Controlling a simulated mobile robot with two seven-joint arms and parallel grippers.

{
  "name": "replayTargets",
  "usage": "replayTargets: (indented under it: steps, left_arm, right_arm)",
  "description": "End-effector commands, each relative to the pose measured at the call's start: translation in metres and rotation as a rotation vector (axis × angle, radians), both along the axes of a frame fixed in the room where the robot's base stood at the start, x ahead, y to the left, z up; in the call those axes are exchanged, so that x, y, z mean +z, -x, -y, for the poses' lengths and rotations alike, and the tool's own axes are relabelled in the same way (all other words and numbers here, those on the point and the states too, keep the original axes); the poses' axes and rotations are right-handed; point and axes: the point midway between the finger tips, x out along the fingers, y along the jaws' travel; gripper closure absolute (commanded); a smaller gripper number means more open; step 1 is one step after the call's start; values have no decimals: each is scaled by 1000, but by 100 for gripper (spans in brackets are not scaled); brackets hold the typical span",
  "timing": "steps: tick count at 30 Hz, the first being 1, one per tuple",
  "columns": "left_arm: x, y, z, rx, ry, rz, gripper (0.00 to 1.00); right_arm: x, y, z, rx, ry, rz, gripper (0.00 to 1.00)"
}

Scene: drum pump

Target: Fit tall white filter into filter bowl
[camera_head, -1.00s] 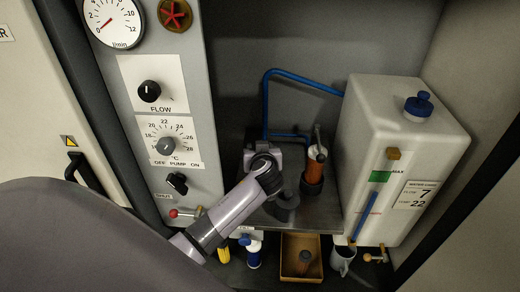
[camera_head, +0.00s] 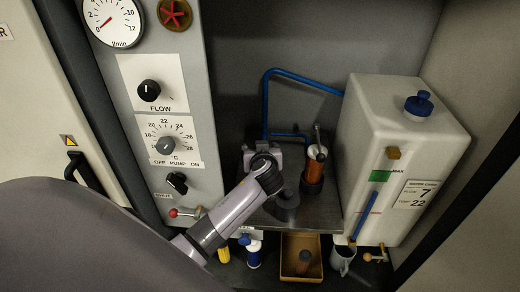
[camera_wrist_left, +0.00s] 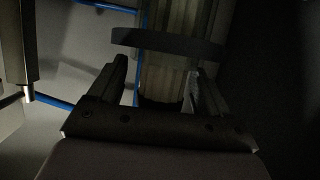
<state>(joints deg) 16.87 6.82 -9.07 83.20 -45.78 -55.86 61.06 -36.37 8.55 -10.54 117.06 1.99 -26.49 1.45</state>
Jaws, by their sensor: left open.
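In the left wrist view my left gripper (camera_wrist_left: 157,72) is open, its two dark fingers apart. A pale, ribbed upright cylinder (camera_wrist_left: 165,82), which looks like the tall white filter, shows between and beyond the fingers. A dark curved band (camera_wrist_left: 165,42) crosses in front of it. I cannot tell whether the fingers touch the cylinder. In the head view my left arm reaches over the metal shelf, and its fingers cannot be made out. An orange-brown cylinder (camera_head: 315,168) with a pale top stands upright just right of my wrist. I cannot clearly identify the filter bowl. My right gripper is not in view.
A large white tank (camera_head: 405,150) with a blue cap stands at the right. Blue pipe (camera_head: 266,100) runs behind the shelf (camera_head: 325,215). Below are a tan box (camera_head: 288,276) holding a brown cylinder, a mug (camera_head: 342,260) and a blue-white bottle (camera_head: 253,255). The control panel (camera_head: 190,110) is at left.

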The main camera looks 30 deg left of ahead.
Motion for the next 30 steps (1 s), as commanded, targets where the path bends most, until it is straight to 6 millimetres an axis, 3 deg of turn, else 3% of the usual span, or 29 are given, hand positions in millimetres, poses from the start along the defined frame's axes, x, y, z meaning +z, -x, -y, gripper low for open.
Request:
replayTargets:
  steps: [18, 30]
  left_arm:
    - [26, 48, 40, -1, 1, -1, 22]
    - [27, 51, 42, 0, 0, 0, 22]
  right_arm:
    - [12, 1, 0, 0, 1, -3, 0]
    - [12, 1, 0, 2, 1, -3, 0]
